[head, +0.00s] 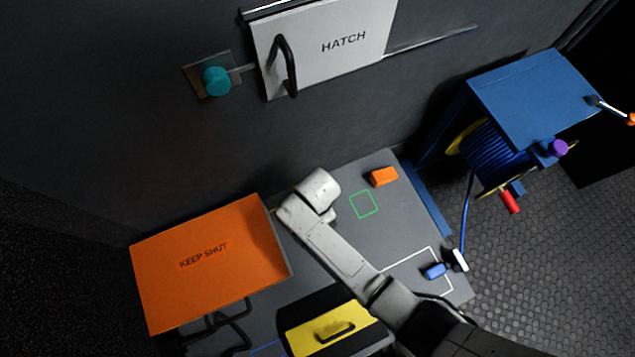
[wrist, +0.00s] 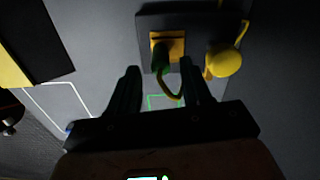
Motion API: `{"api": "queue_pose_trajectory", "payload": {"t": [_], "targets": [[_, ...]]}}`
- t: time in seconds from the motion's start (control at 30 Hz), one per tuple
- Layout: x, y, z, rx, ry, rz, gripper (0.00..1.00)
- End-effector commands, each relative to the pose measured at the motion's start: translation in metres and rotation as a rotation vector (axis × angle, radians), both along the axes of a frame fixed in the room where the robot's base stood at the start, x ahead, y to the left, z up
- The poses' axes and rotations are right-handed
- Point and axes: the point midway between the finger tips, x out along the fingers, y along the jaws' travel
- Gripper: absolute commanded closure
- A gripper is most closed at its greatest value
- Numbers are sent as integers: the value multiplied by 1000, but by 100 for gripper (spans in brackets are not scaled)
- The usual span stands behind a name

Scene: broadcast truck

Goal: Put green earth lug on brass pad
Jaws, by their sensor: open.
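In the wrist view, the green earth lug (wrist: 161,62) lies at the lower left of the square brass pad (wrist: 177,47), overlapping it in the picture. I cannot tell whether it is flat on the pad. A yellow-green lead (wrist: 170,92) curves from the lug toward the right. The pad is on a dark block (wrist: 148,22). My gripper (wrist: 162,76) is open, its two dark fingers apart on either side of the lug and lead, with clear gaps. In the head view, my arm hides the lug, pad and fingers.
A round yellow knob (wrist: 224,62) stands right of the pad, close to my right finger. On the grey bench are an orange block (head: 384,177), a green square outline (head: 352,205) and a blue connector (head: 433,270).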

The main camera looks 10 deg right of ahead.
Motion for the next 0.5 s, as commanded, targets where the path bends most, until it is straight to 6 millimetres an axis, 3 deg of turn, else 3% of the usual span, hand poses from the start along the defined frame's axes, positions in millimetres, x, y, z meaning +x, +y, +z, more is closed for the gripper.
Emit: {"api": "queue_pose_trajectory", "payload": {"t": [0.03, 0.2, 0.5], "targets": [[0, 0, 18, 2, -3, 0, 51], [0, 0, 48, 0, -1, 0, 51], [-1, 0, 71, 0, 1, 1, 51]]}}
